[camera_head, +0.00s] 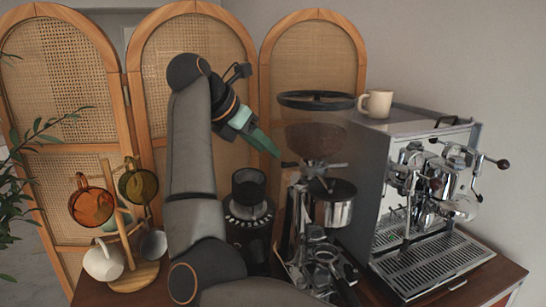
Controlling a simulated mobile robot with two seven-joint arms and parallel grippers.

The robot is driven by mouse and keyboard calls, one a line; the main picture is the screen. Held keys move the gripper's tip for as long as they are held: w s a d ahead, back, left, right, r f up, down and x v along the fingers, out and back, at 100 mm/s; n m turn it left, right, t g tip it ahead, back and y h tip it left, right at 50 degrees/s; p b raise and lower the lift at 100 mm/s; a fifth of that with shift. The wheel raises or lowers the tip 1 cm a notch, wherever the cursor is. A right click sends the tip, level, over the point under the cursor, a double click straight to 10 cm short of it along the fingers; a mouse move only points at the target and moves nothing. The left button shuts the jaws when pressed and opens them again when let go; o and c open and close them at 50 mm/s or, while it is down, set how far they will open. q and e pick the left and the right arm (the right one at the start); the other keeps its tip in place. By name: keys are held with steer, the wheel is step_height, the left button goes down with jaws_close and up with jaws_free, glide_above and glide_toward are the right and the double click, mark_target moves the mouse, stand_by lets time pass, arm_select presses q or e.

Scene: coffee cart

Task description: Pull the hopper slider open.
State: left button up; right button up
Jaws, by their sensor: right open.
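The grinder's hopper (315,140) is a clear, brownish funnel with a black round rim (315,100) at its top, just left of the espresso machine. The hopper slider is small around the neck (316,166) below the funnel, and I cannot tell how far it is pulled out. My right gripper (272,148), with green fingers, is raised to the left of the hopper and points down and right toward it. It is open and appears apart from the hopper. My left gripper is not in view.
A chrome espresso machine (378,185) stands at the right with a cream cup (376,103) on top. A black grinder (248,222) stands behind my arm. A wooden mug tree (134,275) with several cups is at the left. A rattan screen (185,65) closes the back.

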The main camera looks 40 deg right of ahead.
steer(key=v, duration=0.7)
steer(key=shift+a+r, duration=0.2)
